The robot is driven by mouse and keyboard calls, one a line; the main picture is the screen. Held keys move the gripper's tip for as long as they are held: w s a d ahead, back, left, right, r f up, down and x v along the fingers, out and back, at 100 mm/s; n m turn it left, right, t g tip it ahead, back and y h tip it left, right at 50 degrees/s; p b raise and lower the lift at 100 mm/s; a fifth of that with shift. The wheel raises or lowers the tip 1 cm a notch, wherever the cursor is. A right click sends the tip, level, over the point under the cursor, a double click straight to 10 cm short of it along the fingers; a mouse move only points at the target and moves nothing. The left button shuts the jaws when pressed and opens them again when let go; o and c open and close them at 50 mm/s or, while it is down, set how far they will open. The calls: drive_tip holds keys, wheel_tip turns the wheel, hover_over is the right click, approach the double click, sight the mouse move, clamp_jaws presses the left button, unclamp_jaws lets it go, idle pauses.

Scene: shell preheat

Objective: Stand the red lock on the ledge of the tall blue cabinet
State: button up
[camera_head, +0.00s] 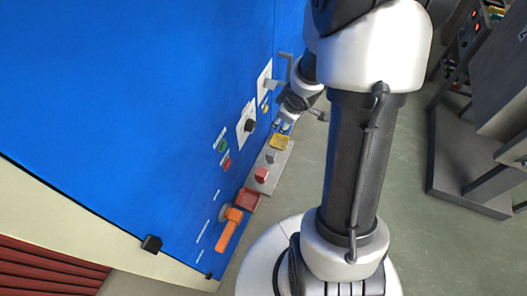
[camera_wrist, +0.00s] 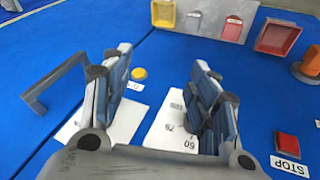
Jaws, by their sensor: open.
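The tall blue cabinet (camera_head: 130,90) fills the left of the head view; its face also fills the wrist view (camera_wrist: 60,100). A grey ledge (camera_head: 284,160) juts from it. The small red lock (camera_head: 262,174) is at the ledge, between a grey piece and a red tray. It also shows in the wrist view (camera_wrist: 232,28), at the top right of centre; whether it is upright I cannot tell. My gripper (camera_wrist: 160,62) is open and empty, facing the cabinet panel, apart from the lock. In the head view my gripper (camera_head: 284,127) is just beyond the yellow tray.
A yellow tray (camera_wrist: 163,13), a grey piece (camera_wrist: 193,22) and a red tray (camera_wrist: 277,38) line the ledge. An orange handle (camera_head: 229,229) sticks out beyond it. A grey bar handle (camera_wrist: 52,88), dial labels and a red stop button (camera_wrist: 288,144) are on the cabinet. Open floor (camera_head: 400,225) lies right.

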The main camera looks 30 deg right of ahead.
drive_tip(key=s+a+r+m+h, duration=0.1)
drive_tip(key=s+a+r+m, duration=0.15)
drive_tip(key=r, duration=0.55)
drive_tip(key=s+a+r+m+h, duration=0.1)
drive_tip(key=s+a+r, duration=0.3)
drive_tip(key=r, duration=0.4)
drive_tip(key=s+a+r+m+y, duration=0.2)
drive_tip(key=s+a+r, duration=0.3)
drive_tip(key=s+a, duration=0.7)
drive_tip(key=shift+s+a+r+y, duration=0.25)
drive_tip(key=shift+s+a+y, duration=0.1)
drive_tip(key=shift+s+y, duration=0.5)
drive_tip(key=shift+w, duration=0.1)
